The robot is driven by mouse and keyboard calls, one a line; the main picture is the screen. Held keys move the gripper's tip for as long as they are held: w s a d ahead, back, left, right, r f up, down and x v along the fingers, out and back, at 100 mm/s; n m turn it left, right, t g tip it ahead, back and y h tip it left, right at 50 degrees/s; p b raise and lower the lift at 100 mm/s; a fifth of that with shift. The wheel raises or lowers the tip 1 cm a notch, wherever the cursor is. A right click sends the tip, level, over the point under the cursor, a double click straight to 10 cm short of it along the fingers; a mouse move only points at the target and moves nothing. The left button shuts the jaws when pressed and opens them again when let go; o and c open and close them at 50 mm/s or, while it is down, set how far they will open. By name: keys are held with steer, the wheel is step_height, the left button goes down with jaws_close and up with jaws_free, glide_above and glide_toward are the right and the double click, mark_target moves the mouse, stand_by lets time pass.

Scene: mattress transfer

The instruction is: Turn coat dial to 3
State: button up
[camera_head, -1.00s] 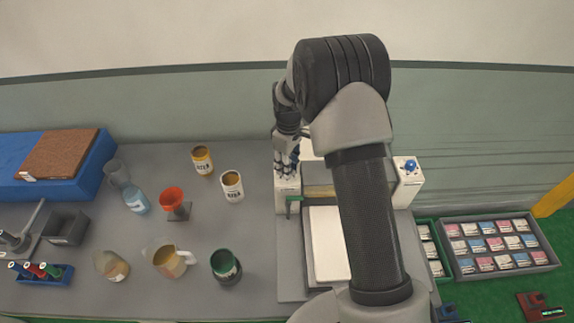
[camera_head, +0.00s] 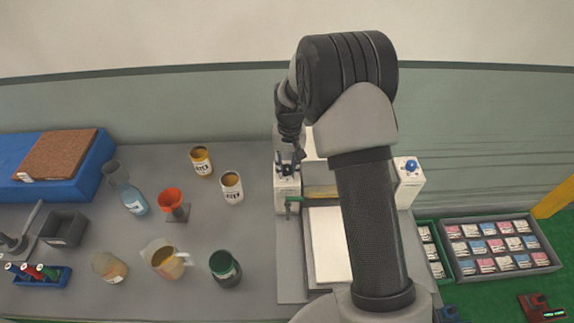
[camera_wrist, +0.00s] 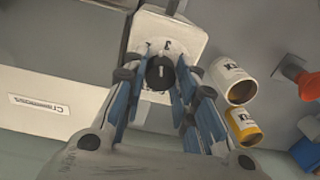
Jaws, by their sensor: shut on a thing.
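The coat dial (camera_wrist: 160,73) is a dark round knob with a pale mark on its top, set on a white housing (camera_wrist: 170,35) with printed numbers. A 3 shows on the housing just beyond the knob in the wrist view. My gripper (camera_wrist: 161,80) points down at the dial, its blue-lined fingers on either side of the knob and shut on it. In the head view my gripper (camera_head: 287,163) is over the left white housing (camera_head: 287,187), and its fingers hide much of the dial. The exact setting is hard to read.
A second white housing with a blue knob (camera_head: 411,166) stands to the right, partly behind my arm. White and yellow cans (camera_head: 231,186) (camera_head: 201,160) and a red funnel (camera_head: 172,201) stand left of the gripper. A tray of small packs (camera_head: 500,245) lies at right.

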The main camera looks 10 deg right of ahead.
mark_target(289, 167)
steer(key=shift+m, duration=1.6)
steer(key=o, duration=1.1)
steer(key=r, duration=1.2)
steer(key=shift+s+d, duration=0.1)
steer(key=shift+d, duration=0.15)
